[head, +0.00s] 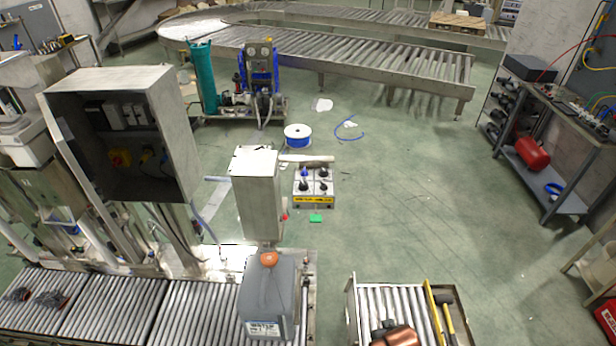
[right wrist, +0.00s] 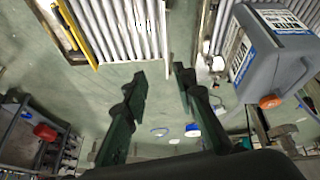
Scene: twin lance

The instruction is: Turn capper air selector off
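I cannot tell for sure which part is the capper air selector. An open grey cabinet (head: 95,150) at the left holds a yellow and red rotary switch (head: 120,157); its setting is too small to read. A narrow upright metal box (head: 258,195) right of it carries a small red button (head: 284,216) on its side. My right gripper (right wrist: 160,84) shows in the right wrist view with its two dark fingers apart and nothing between them. No left gripper shows in either view.
A second roller section (head: 385,300) with a yellow edge is at the bottom right. A four-knob box (head: 313,188) lies on the floor. The middle right floor is clear.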

